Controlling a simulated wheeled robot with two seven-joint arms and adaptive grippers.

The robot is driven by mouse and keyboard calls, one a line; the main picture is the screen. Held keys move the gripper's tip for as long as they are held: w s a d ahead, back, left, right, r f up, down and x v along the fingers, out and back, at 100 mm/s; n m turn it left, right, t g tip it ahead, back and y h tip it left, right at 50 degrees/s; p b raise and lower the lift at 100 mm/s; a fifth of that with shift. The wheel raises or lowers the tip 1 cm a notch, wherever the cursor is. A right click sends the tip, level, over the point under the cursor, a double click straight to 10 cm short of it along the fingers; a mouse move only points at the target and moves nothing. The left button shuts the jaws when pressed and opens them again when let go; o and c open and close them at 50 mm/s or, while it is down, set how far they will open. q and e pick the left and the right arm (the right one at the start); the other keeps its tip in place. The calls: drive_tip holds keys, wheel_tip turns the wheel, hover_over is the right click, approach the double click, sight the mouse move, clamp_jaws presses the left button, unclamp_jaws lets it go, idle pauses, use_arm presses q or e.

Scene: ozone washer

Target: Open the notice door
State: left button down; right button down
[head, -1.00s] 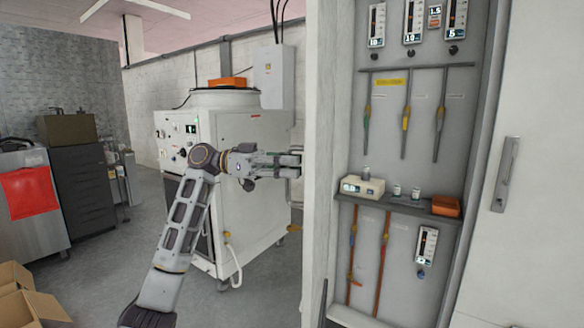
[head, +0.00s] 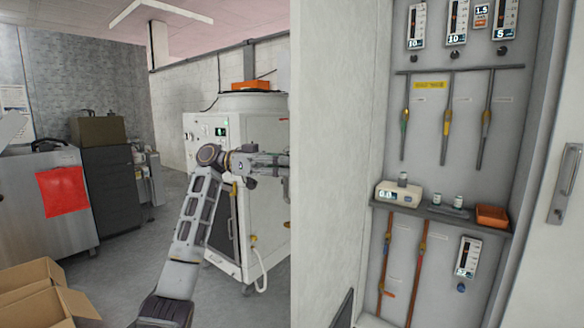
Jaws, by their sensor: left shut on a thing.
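The notice door (head: 335,160) appears as a plain white panel standing open at the left side of the cabinet (head: 440,180). No notice shows on the face turned to me. My left gripper (head: 281,163) is at the door's free left edge and shut on the door. Its fingertips go out of sight behind that edge, so the exact hold is hidden. My right gripper is not in view.
A second white door with a metal handle (head: 565,184) stands at the right. A white machine (head: 235,200) is behind my left arm. A cardboard box (head: 45,290) lies at the lower left. Grey floor is clear between them.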

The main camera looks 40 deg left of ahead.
use_arm(q)
drive_tip(key=shift+a, duration=0.2)
drive_tip(key=c, duration=1.5)
unclamp_jaws()
drive_tip(key=shift+s, duration=0.1)
drive_tip(key=shift+a, duration=0.15)
drive_tip(key=shift+v, duration=5.85)
